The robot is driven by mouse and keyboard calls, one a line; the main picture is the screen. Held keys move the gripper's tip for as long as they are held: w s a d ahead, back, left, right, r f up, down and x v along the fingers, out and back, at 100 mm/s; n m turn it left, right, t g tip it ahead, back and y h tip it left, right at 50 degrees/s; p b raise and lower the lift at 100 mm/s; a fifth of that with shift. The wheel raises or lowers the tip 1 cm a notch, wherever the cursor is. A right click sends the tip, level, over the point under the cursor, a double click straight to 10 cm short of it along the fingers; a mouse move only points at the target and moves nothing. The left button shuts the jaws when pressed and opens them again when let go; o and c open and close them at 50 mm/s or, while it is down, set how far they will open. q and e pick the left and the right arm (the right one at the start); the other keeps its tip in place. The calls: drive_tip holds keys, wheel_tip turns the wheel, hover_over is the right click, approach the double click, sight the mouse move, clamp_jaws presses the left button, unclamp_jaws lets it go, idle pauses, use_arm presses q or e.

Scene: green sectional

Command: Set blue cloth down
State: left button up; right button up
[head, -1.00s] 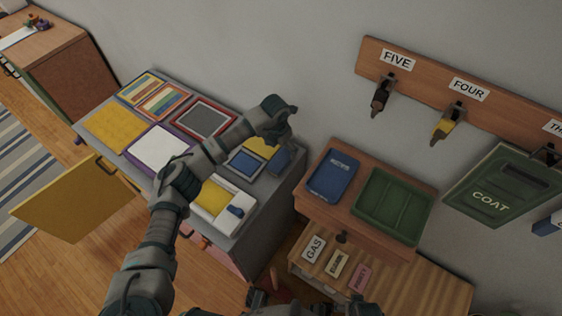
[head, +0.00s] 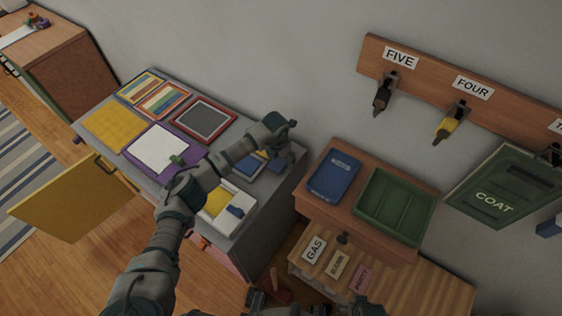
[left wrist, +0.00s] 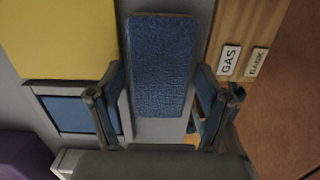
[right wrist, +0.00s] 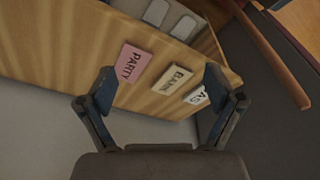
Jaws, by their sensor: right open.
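The blue cloth (left wrist: 161,65) is a dark blue rounded rectangle lying lengthwise between the fingers of my left gripper (left wrist: 160,85) in the left wrist view. The fingers are spread to about its width, one beside each long edge; whether they touch it is unclear. In the head view the left gripper (head: 282,148) is low over the right end of the grey cabinet top (head: 262,190), and the cloth is mostly hidden behind it. My right gripper (right wrist: 158,80) is open and empty, facing the wooden front with the sign tags.
Coloured panels, one purple and white (head: 160,148), cover much of the cabinet top. A blue tray (head: 335,176) and a green tray (head: 395,205) stand on the wooden unit to the right. A yellow door (head: 70,200) stands open at left.

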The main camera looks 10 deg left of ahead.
use_arm(q)
drive_tip(key=c, duration=0.5)
drive_tip(key=shift+r, duration=0.1)
